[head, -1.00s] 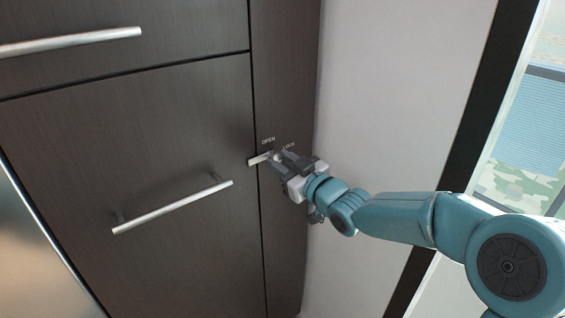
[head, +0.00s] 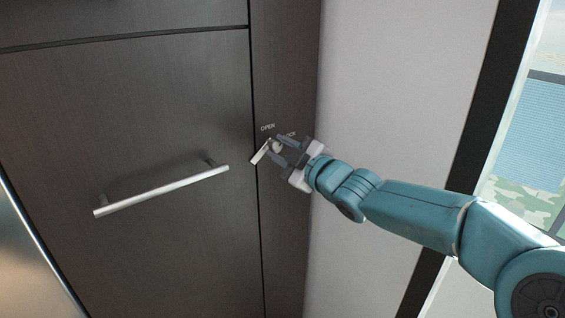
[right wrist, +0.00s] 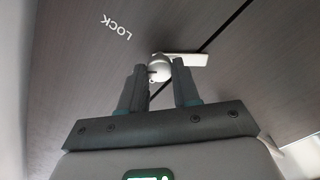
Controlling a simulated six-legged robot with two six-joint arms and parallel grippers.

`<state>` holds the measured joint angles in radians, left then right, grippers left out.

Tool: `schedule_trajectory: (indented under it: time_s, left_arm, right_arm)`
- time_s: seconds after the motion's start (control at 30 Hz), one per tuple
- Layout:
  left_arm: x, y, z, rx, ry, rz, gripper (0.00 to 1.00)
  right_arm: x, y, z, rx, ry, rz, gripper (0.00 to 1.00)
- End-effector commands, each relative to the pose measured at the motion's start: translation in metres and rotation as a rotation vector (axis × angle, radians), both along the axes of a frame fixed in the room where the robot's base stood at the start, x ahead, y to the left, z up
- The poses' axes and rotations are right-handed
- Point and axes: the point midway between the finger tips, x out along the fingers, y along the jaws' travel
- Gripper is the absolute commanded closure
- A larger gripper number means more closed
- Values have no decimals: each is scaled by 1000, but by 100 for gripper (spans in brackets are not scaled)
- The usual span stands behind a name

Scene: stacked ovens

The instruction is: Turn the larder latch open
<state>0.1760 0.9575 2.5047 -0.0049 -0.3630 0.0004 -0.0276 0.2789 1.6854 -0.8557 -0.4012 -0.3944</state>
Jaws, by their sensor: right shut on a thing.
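The larder latch (head: 260,153) is a small silver lever on a round hub, on the dark panel right of the larder door (head: 150,120). Its lever slants down to the left, its tip over the door seam. The word OPEN (head: 267,127) is above it, and LOCK is partly hidden by my gripper. My right gripper (head: 278,151) is shut on the latch at its hub. In the right wrist view the fingers (right wrist: 159,75) sit on either side of the silver hub, and the lever (right wrist: 185,59) sticks out to the right. My left gripper is not in view.
A long silver bar handle (head: 160,192) stands out from the door, left of the latch. A pale wall (head: 390,90) and a dark-framed window (head: 545,120) are on the right. A shiny metal front (head: 25,260) shows at the lower left.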

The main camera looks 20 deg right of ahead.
Motion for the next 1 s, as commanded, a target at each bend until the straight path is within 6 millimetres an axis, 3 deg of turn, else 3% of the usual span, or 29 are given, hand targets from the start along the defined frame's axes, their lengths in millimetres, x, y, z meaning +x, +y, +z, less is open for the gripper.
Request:
schedule_trajectory:
  time_s: [0.03, 0.4, 1.0]
  left_arm:
    - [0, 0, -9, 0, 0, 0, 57]
    - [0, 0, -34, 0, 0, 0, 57]
    - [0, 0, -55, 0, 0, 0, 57]
  right_arm:
    - [0, 0, -4, -41, -15, -1, 99]
    - [0, 0, -3, -373, -136, -2, 99]
    - [0, 0, -1, -795, -289, -2, 99]
